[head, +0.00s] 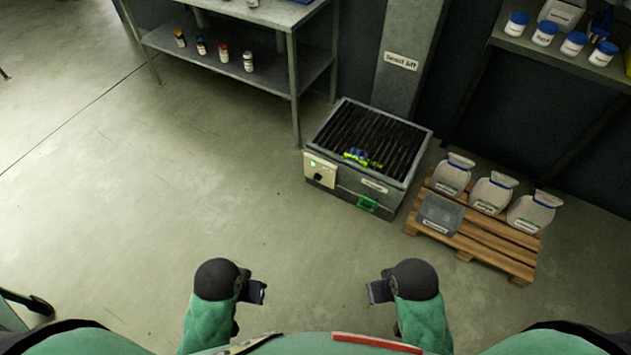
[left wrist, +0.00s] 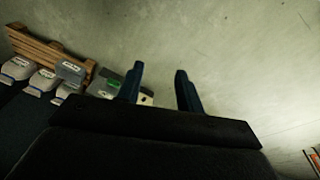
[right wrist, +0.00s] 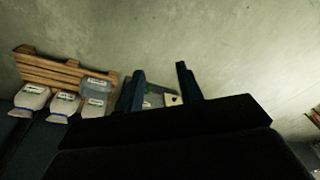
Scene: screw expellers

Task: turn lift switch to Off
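The lift switch (head: 319,177) is a dark knob on a pale panel (head: 321,167) at the left of the lift box's front face. A small green light (head: 313,163) glows above it. The knob's exact setting is too small to tell. The lift box (head: 345,194) stands on the floor below a column labelled "Seed lift" (head: 401,61). My left gripper (head: 262,292) and right gripper (head: 372,292) are both well short of the box, near my body. In the left wrist view, my left fingers (left wrist: 158,88) are apart and empty. In the right wrist view, my right fingers (right wrist: 161,82) are apart and empty.
A wooden pallet (head: 487,247) with several sacks and a grey bin (head: 438,215) stands right of the box. A metal shelf table (head: 270,73) with bottles stands behind left. A shelf (head: 560,55) with jars is at the upper right. The floor before the box is clear.

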